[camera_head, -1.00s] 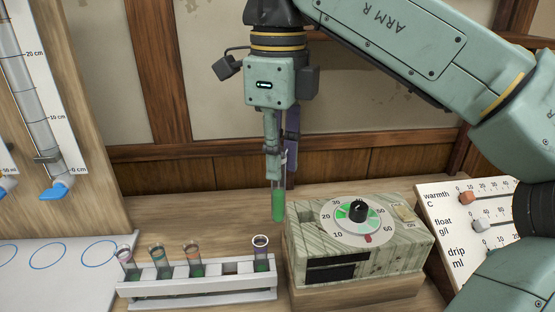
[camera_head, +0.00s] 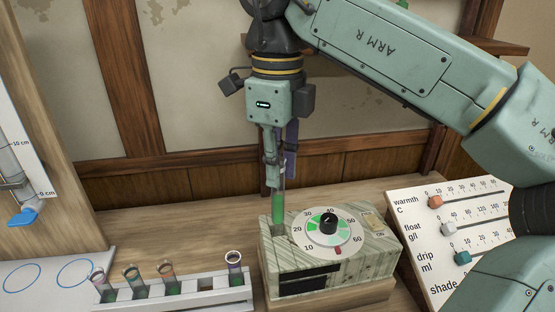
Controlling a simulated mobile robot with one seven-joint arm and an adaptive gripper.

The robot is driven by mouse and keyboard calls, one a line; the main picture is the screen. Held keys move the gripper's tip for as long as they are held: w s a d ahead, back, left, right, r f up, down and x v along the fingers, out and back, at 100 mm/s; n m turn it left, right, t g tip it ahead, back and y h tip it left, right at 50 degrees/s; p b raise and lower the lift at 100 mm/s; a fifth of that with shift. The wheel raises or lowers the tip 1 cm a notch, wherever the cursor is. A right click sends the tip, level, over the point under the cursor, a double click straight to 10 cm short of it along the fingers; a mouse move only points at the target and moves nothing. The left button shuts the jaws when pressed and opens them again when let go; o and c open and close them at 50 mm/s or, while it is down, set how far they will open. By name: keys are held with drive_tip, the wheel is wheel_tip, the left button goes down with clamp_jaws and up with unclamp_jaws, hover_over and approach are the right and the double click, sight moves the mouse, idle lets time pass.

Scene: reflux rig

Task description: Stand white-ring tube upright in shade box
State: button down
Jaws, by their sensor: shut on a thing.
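My gripper (camera_head: 272,160) points straight down and is shut on a clear tube with green liquid (camera_head: 278,208). The tube hangs upright; its upper end and any ring on it are hidden by the fingers. Its lower end overlaps the back left corner of a pale green, streaked box with a dial (camera_head: 330,262), at a small dark square opening in the top. I cannot tell whether the tip is inside the opening or just above it. No label confirms that this is the shade box.
A white rack (camera_head: 180,301) at the lower left holds several tubes with coloured rings and has an empty slot. A slider board (camera_head: 455,232) stands to the right of the box. A measuring stand (camera_head: 40,190) is at far left. Bare table lies behind the rack.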

sight(278, 224)
drive_tip(key=shift+f, duration=0.2)
idle(0.4)
drive_tip(key=shift+f+b, duration=1.1)
drive_tip(key=shift+f, duration=0.65)
drive_tip(key=shift+f+b, duration=1.45)
drive_tip(key=shift+f, duration=0.65)
drive_tip(key=c, duration=1.4)
unclamp_jaws()
drive_tip(key=shift+c, duration=0.2)
